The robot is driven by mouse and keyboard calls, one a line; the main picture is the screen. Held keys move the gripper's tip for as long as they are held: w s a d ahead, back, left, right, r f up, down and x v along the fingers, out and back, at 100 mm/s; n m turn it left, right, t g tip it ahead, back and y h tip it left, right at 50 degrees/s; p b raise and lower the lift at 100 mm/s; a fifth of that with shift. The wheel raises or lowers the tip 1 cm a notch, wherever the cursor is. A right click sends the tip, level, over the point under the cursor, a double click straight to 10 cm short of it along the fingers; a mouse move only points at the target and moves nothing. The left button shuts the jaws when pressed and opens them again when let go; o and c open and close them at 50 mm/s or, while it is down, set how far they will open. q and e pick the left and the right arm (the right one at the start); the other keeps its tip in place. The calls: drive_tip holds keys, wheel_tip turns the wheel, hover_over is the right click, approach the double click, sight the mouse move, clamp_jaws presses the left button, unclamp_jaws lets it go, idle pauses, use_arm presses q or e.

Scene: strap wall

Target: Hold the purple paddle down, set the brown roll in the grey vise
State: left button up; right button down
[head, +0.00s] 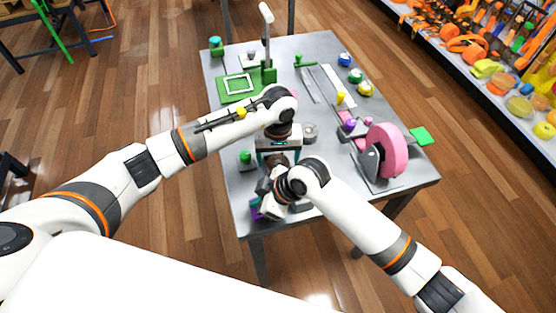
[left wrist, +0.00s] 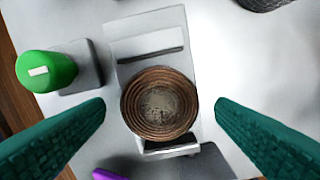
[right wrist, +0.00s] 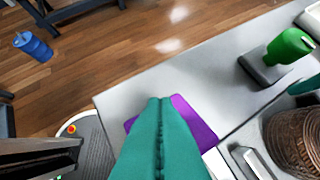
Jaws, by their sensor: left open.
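The brown roll (left wrist: 160,104), ringed and round, sits between my left gripper's (left wrist: 160,118) teal fingers, with a gap on each side; that gripper is open. In the left wrist view the roll lies between the bars of the grey vise (left wrist: 150,43) and overlaps the lower one. The roll (right wrist: 297,140) and part of the vise (right wrist: 250,162) also show at the right wrist view's right edge. My right gripper (right wrist: 158,105) has its fingers together, over the purple paddle (right wrist: 198,122) and covering its middle. I cannot tell how firmly they touch. The paddle (left wrist: 108,174) peeks into the left wrist view.
A green knob on a grey base (left wrist: 47,71) stands beside the vise. On the table (head: 325,170) are a pink wheel (head: 386,150) at the right, a green frame (head: 238,86) and a tall white-handled lever (head: 267,40) farther back. The near left table edge is close to the paddle.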

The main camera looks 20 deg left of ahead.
use_arm(q)
drive_tip(key=shift+r, duration=2.3)
use_arm(e)
drive_tip(key=shift+d+f, duration=0.1)
drive_tip(key=shift+f, duration=0.05)
use_arm(q)
drive_tip(key=shift+r, duration=0.1)
use_arm(e)
wheel_tip(320, 180, up, 7)
drive_tip(key=p, duration=0.7)
drive_tip(key=shift+r, duration=0.2)
use_arm(q)
wheel_tip(320, 180, up, 7)
drive_tip(key=shift+f, duration=0.2)
use_arm(e)
drive_tip(key=shift+w, duration=0.1)
use_arm(q)
wheel_tip(320, 180, down, 2)
drive_tip(key=shift+b, duration=1.1)
use_arm(e)
drive_tip(key=v, duration=1.2)
drive_tip(key=shift+f, duration=0.1)
